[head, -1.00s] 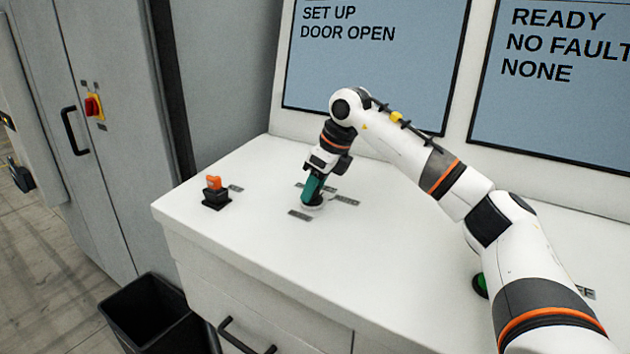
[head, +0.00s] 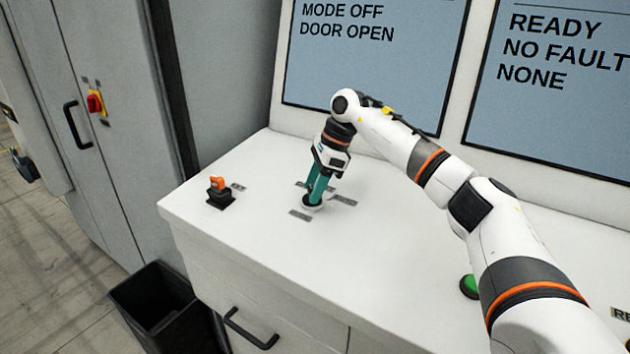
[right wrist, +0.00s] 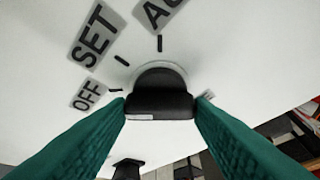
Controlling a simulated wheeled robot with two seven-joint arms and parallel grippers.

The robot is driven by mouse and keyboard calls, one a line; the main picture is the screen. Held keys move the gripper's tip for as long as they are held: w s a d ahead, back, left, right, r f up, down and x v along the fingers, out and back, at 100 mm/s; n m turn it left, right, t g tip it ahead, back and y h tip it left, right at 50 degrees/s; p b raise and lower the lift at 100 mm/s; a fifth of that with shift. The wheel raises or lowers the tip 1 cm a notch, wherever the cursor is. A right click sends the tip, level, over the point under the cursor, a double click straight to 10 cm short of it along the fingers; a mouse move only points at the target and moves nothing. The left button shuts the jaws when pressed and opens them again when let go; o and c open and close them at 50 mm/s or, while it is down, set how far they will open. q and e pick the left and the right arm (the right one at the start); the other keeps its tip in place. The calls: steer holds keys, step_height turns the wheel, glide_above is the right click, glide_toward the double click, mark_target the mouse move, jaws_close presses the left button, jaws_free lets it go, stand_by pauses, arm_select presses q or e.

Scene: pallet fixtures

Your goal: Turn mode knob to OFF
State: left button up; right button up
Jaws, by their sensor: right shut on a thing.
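The black mode knob (right wrist: 160,100) sits on a pale round base in the white console top, seen in the right wrist view. My right gripper (right wrist: 160,112) is shut on the knob, with a green finger on each side. In the head view the right gripper (head: 314,200) points down over the knob and mostly hides it. The OFF label (right wrist: 88,96) and the SET label (right wrist: 95,38) lie at the left of the knob. The left screen (head: 375,60) reads MODE OFF, DOOR OPEN. My left gripper is not in view.
An orange key-like switch (head: 219,192) on a black base stands left of the knob. A green button (head: 469,287) is beside my right arm. The right screen (head: 550,80) reads READY, NO FAULT, NONE. A black bin (head: 160,305) stands below the console.

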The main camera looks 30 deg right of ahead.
stand_by(0.5)
steer(key=o, duration=1)
steer(key=b+v, duration=0.1)
steer(key=v, duration=1.1)
steer(key=shift+w, duration=0.1)
